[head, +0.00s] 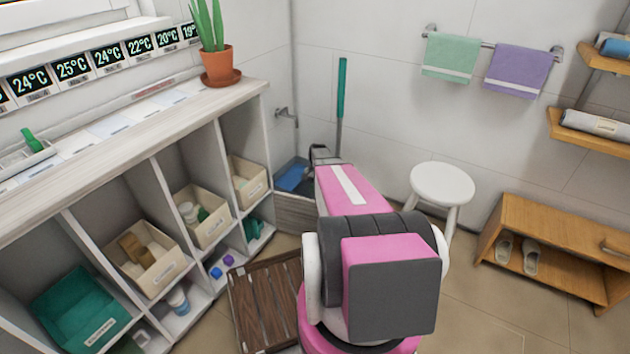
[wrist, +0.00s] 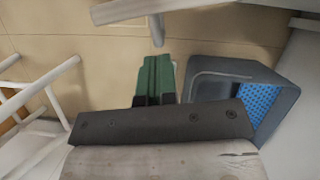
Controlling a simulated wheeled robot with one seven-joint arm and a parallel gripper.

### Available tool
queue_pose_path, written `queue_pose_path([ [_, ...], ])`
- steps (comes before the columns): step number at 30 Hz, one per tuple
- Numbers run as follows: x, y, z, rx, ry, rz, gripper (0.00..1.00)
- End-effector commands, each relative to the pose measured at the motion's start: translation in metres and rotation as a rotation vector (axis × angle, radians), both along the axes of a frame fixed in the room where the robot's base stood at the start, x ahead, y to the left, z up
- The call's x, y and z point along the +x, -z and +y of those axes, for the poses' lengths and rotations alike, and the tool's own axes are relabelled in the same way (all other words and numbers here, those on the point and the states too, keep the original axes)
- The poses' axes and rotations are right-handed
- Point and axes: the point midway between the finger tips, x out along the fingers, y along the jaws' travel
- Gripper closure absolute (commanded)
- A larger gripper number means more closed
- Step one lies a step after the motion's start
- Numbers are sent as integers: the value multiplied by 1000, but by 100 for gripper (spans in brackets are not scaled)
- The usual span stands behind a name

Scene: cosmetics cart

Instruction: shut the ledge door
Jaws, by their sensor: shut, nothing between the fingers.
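The ledge door appears to be the low grey-wood panel (head: 295,213) at the far end of the ledge unit (head: 150,120) in the head view. It juts out from the unit towards my arm, standing open, and my arm hides its right end. My gripper (head: 322,153) is beyond the panel, near the back corner. In the wrist view its green-tipped fingers (wrist: 155,78) are together, with nothing between them. I cannot clearly pick out the door in the wrist view, nor tell whether the gripper touches it.
A grey bin (wrist: 205,85) with blue mesh stands right of the fingers. A white stool (head: 442,184) stands right of my arm. A slatted wooden mat (head: 262,300) lies before the ledge unit. A wooden shoe bench (head: 560,265) is at the right.

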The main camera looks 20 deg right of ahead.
Motion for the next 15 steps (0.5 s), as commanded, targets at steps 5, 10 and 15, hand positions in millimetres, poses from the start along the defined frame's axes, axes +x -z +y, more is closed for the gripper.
queue_pose_path([
  [5,-20,-2,15,0,-1,0,100],
  [10,-24,-2,20,-1,0,-1,100],
  [15,-24,-1,20,-1,0,-1,100],
])
